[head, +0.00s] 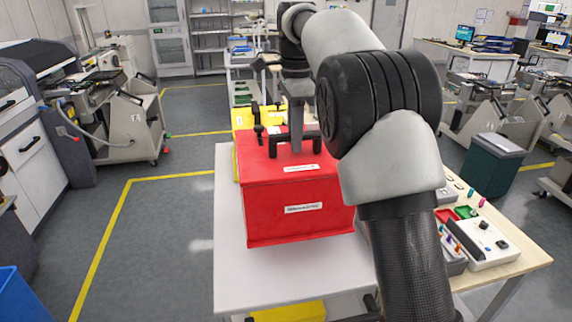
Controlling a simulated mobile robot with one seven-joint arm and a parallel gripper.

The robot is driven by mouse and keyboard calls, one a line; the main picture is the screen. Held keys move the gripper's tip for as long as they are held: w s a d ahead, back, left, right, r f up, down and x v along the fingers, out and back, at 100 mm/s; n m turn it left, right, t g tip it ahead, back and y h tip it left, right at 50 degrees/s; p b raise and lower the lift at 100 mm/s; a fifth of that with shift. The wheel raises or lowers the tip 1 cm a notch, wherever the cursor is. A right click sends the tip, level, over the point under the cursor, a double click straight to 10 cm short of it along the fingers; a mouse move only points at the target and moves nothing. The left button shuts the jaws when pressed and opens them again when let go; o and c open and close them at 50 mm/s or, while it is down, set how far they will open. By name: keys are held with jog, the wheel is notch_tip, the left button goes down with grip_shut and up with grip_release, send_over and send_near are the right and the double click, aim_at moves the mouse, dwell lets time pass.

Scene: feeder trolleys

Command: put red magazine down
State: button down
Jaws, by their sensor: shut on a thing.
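The red magazine (290,213) is a large box with white labels on its top and front. It shows in the head view over the white table (228,270), near the middle of the picture. A dark handle stands on its top. My gripper (295,140) is above the magazine, shut on its handle, with my arm reaching in from the right. I cannot tell whether the magazine's underside touches the table. Part of its right side is hidden behind my arm.
A yellow magazine (243,118) stands just behind the red one. A wooden-edged bench (530,258) with small devices adjoins on the right. The table's front strip is bare. Open floor lies left.

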jog(key=shift+f+b, duration=0.55)
jog(key=shift+f, duration=3.7)
jog(key=c, duration=2)
grip_release()
jog(key=shift+s+f, duration=0.1)
jog(key=shift+f, duration=0.2)
jog(key=o, duration=0.4)
jog(key=shift+o, duration=0.2)
jog(key=shift+r, duration=0.1)
